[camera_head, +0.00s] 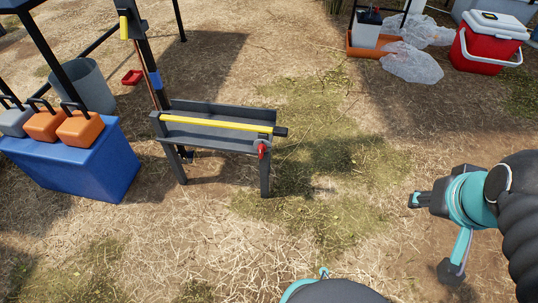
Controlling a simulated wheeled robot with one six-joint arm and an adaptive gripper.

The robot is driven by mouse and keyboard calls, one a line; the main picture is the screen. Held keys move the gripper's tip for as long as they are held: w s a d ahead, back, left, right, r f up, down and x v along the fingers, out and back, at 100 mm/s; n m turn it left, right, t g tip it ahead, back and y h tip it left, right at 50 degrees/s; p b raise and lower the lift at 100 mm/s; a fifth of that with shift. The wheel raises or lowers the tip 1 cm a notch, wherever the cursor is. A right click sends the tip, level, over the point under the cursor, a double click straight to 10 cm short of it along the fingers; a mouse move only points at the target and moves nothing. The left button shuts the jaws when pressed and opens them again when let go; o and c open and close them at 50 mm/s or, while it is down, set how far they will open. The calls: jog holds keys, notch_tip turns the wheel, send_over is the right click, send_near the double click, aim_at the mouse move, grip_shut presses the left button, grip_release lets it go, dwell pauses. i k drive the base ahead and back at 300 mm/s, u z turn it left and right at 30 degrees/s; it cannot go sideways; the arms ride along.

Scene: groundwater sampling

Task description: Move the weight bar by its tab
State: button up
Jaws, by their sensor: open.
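A long yellow bar (216,123) lies along the grey trough (190,137) of a low stand left of centre; I take it for the weight bar.
A blue box (75,165) with orange and grey handled blocks stands at the left, beside a grey bin (88,85). A dark upright post (150,65) rises at the stand's left end. A red cooler (485,45) and clear bags (411,62) are at the back right. Ground between stand and gripper is clear.

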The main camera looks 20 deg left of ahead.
aim_at(278, 131)
jog(key=k, duration=0.35)
jog(key=u, duration=0.95)
jog(key=i, duration=0.5)
